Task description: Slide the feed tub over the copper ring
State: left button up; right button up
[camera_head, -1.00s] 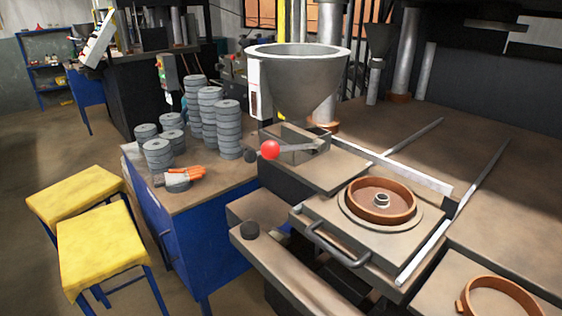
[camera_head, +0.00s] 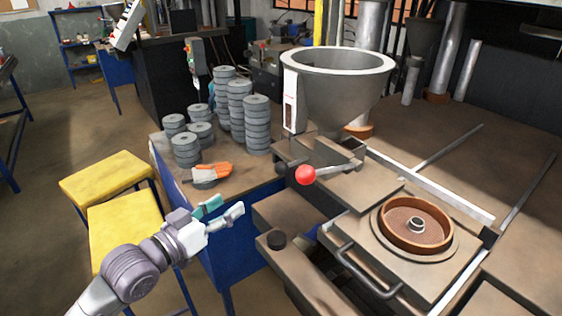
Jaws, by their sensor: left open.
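The feed tub looks to be the grey box-like part (camera_head: 330,152) under the large grey hopper (camera_head: 338,95); a lever with a red ball knob (camera_head: 306,174) is at its side. The copper ring (camera_head: 415,222) lies on a round base on the sliding plate at the right, with a small metal hub (camera_head: 416,224) in its middle. The tub is up and left of the ring, apart from it. My left gripper (camera_head: 226,210) is open and empty, in front of the blue cabinet, left of and below the red knob. My right gripper is not in view.
Stacks of grey discs (camera_head: 257,125) and an orange-and-grey glove (camera_head: 210,173) rest on the blue cabinet (camera_head: 232,255). Yellow stools (camera_head: 118,232) stand at the left. Metal rails (camera_head: 440,190) border the plate.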

pick_arm(q)
jog(key=m+h, duration=0.1)
jog(key=h, duration=0.1)
send_near(276, 171)
jog(key=v, duration=0.2)
jog(key=shift+g, duration=0.3)
jog(key=p+x, duration=0.1)
jog(key=x, duration=0.3)
jog(key=p+x, duration=0.1)
jog(key=x, duration=0.3)
jog(key=p+x, duration=0.1)
jog(key=x, duration=0.3)
jog(key=shift+w+r, duration=0.2)
jog(key=shift+r, duration=0.1)
jog(key=shift+w+d+f+p, duration=0.1)
jog(key=shift+w+d+p, duration=0.2)
jog(key=shift+w+d, duration=0.1)
grip_shut()
